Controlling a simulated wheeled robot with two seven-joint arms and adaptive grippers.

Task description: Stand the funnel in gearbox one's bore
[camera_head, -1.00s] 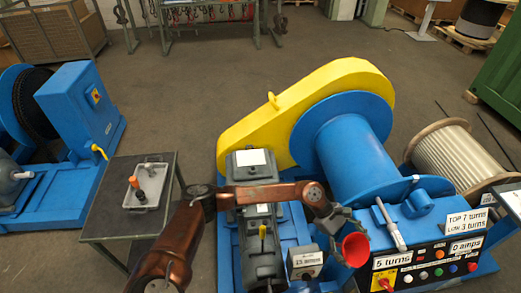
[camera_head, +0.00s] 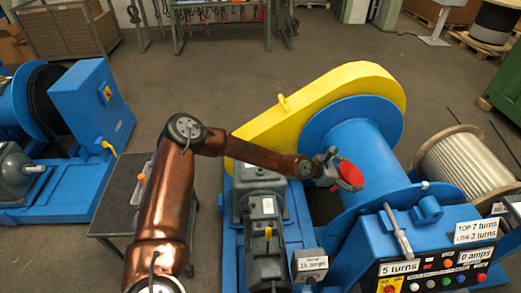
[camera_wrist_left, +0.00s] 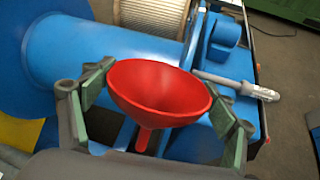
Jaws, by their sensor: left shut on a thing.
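The red funnel (camera_head: 350,173) is in my left gripper (camera_head: 333,168), in front of the blue drum in the head view. In the left wrist view the funnel (camera_wrist_left: 160,90) sits between the two green-padded fingers, wide mouth up and stem (camera_wrist_left: 143,138) down. My right gripper is out of view.
The yellow chain guard (camera_head: 315,105) and blue drum (camera_head: 355,150) rise behind my left arm. A control panel (camera_head: 435,270) with a lever (camera_head: 398,235) stands at the right.

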